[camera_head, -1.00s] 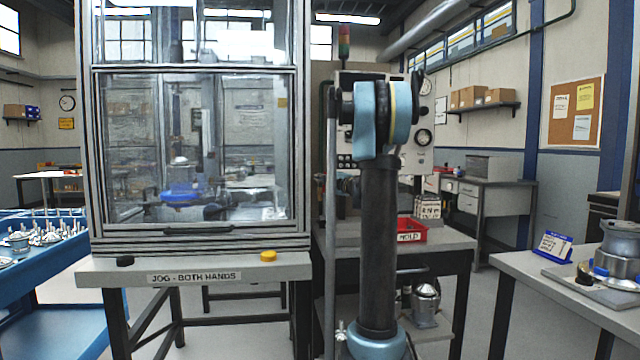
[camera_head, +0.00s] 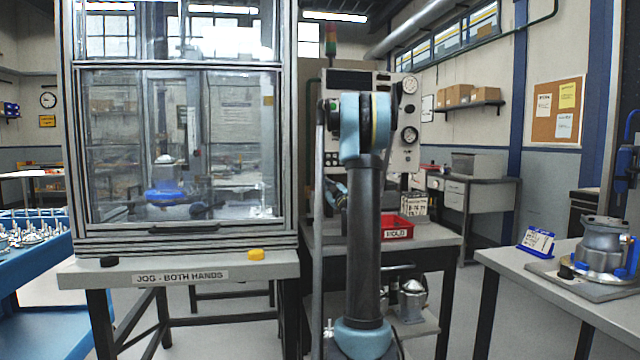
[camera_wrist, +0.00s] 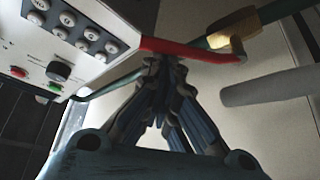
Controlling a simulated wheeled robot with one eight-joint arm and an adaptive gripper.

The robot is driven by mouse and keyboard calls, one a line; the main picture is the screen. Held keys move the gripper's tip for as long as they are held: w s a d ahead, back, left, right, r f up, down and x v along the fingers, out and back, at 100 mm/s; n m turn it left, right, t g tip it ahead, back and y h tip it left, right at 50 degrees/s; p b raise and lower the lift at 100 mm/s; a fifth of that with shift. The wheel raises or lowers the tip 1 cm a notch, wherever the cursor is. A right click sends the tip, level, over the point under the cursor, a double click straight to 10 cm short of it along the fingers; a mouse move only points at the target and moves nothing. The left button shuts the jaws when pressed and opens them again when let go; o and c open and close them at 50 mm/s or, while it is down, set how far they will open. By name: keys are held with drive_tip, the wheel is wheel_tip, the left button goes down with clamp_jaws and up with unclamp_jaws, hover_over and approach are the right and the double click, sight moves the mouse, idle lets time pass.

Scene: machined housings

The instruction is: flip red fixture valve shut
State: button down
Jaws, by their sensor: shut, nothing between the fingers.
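In the wrist view a red lever (camera_wrist: 190,49) runs across the upper middle, its right end bent up near a brass valve body (camera_wrist: 236,38) on a green pipe (camera_wrist: 278,12). My gripper (camera_wrist: 165,64) is shut and empty, with its fingertips close below the left part of the red lever. I cannot tell whether they touch it. In the head view my arm stands before the grey panel, and neither the lever nor my fingertips can be made out.
A box with buttons and a black knob (camera_wrist: 60,71) lies close left of my gripper. A grey rod (camera_wrist: 268,87) is at right. In the head view, a glazed enclosure (camera_head: 180,228) stands left, a red bin (camera_head: 396,228) behind my arm, and a housing (camera_head: 604,240) on the right table.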

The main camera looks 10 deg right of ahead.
drive_tip(key=shift+d+f, duration=0.25)
drive_tip(key=shift+d, duration=0.1)
idle(0.4)
drive_tip(key=shift+f, duration=0.1)
drive_tip(key=s+d, duration=0.4)
drive_tip(key=s, duration=0.8)
drive_tip(key=shift+s+d+f, duration=0.15)
drive_tip(key=shift+f, duration=0.15)
